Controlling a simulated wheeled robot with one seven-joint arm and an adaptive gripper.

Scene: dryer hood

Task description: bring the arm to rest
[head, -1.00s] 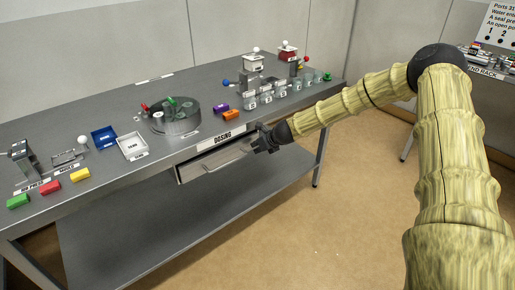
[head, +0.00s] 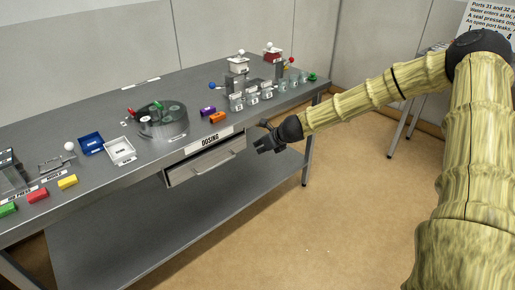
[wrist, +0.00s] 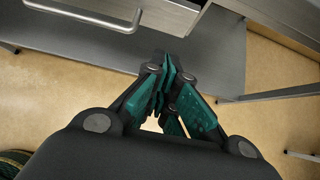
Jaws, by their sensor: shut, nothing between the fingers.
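My gripper (head: 262,147) is at the front of the metal table (head: 100,174), just right of the drawer under the DOSING label (head: 210,142). It is shut and empty, apart from the drawer. In the wrist view my gripper (wrist: 165,85) shows its dark fingers with green pads together, with nothing between them. My arm stretches from the right side of the head view across to the table's front. The drawer (head: 205,163) has a bar handle, and it appears slightly out from the table; its handle (wrist: 85,15) also shows in the wrist view.
On the table stand a round grey device (head: 162,120), a blue tray (head: 91,143), a white tray (head: 120,151), coloured blocks and several clear containers. A lower shelf (head: 150,220) lies beneath. Open tan floor (head: 330,210) lies in front and right. Another table stands at the far right.

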